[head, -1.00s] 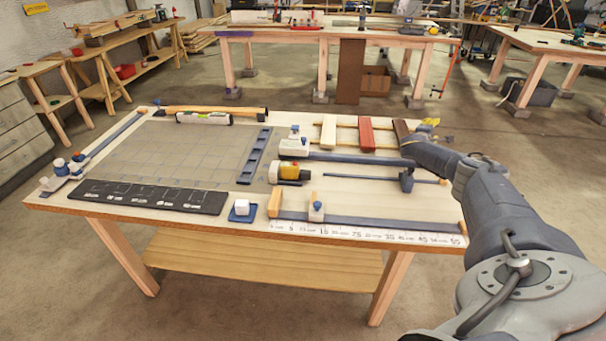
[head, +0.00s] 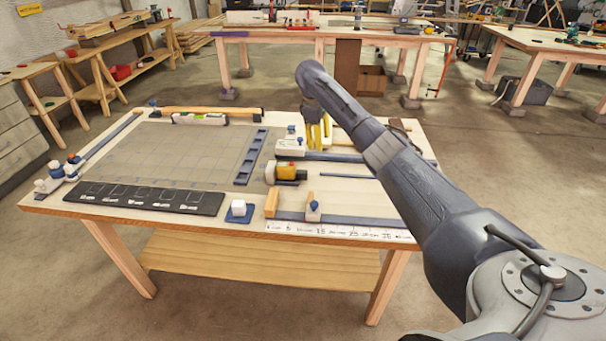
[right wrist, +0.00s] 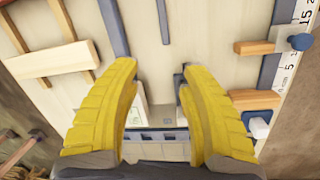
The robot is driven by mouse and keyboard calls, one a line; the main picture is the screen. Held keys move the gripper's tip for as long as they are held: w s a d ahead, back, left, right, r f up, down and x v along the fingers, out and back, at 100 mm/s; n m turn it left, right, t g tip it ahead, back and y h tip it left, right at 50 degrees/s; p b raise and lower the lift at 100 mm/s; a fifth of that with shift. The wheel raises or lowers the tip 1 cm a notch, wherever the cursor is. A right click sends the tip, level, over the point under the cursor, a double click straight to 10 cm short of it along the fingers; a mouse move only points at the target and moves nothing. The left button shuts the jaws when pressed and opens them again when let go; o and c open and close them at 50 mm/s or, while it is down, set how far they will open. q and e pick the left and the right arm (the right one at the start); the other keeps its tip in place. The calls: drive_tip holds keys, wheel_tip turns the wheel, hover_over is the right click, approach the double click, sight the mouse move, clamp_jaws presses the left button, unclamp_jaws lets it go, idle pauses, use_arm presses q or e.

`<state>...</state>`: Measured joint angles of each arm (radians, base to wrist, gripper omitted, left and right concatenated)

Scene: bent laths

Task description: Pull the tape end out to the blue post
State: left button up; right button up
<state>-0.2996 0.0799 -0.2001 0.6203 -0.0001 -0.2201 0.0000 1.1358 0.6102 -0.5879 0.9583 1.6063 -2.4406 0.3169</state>
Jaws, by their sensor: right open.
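A yellow-and-black device (head: 288,173) that looks like the tape measure lies mid-bench. A thin grey-blue strip (head: 342,177) lies to its right; I cannot tell whether they join, nor which part is the tape end. I cannot pick out the blue post for sure; small blue knobs stand on several fixtures. My right gripper (head: 318,147) is open and empty, pointing down beside a white block (head: 289,148) with a blue knob. In the right wrist view, my right gripper (right wrist: 157,78) has bench surface between its fingers. Its right finger hides much of the device.
A ruled scale (head: 340,230) and a sliding stop (head: 314,212) with a blue knob lie along the front edge. A blue tray (head: 238,217) holds a white cube. A dark panel (head: 145,198) and a grey mat (head: 190,150) fill the left. My right arm hides the bench's right part.

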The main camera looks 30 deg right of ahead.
sight(301, 171)
drive_tip(key=a+r+n+y, duration=0.2)
drive_tip(key=a+r+n, duration=0.1)
drive_tip(key=a+r, duration=0.3)
drive_tip(key=f, duration=1.2)
drive_tip(key=a+f, duration=0.1)
drive_tip(key=f, duration=0.5)
drive_tip(key=shift+w+f, duration=0.3)
drive_tip(key=shift+w, duration=0.05)
drive_tip(key=shift+o, duration=0.3)
clamp_jaws()
